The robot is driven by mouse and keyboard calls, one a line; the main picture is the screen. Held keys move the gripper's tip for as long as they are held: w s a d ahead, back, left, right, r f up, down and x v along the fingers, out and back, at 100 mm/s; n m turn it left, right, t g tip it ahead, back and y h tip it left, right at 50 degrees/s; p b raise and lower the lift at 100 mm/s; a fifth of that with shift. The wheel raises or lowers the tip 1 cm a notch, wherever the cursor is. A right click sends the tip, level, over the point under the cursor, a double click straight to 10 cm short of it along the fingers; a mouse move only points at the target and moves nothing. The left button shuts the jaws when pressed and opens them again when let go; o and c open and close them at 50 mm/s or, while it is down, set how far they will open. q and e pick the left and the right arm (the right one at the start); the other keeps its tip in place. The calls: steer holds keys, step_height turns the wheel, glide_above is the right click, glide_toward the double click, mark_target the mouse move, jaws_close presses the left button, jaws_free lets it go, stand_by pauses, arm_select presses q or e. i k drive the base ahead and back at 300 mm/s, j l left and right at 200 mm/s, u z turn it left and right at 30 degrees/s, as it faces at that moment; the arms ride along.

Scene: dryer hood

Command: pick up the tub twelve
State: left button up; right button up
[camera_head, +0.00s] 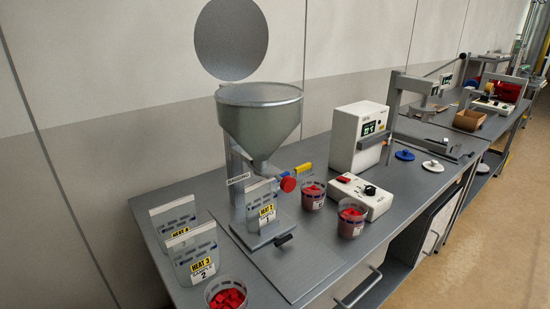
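Three clear tubs of red pieces stand on the grey bench. One tub (313,203) is right of the hopper, a second tub (350,228) is just in front of it and to its right, and a third tub (215,285) is at the bottom edge of the view. Their labels are too small to read, so I cannot tell which is tub twelve. Neither of my grippers shows in the head view.
A metal hopper (259,118) with a round lid (231,40) stands on the bench (312,255). Labelled clear holders (202,270) stand at left. A white control box (375,202) is close right of the tubs, with a white unit (352,138) behind it.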

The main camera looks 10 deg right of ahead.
mark_target(313, 189)
steer(key=k+l+u, duration=0.2)
steer(key=l+u, duration=0.15)
steer(key=k+l+u, duration=0.25)
steer(key=l+u, duration=0.15)
steer(key=l, duration=0.1)
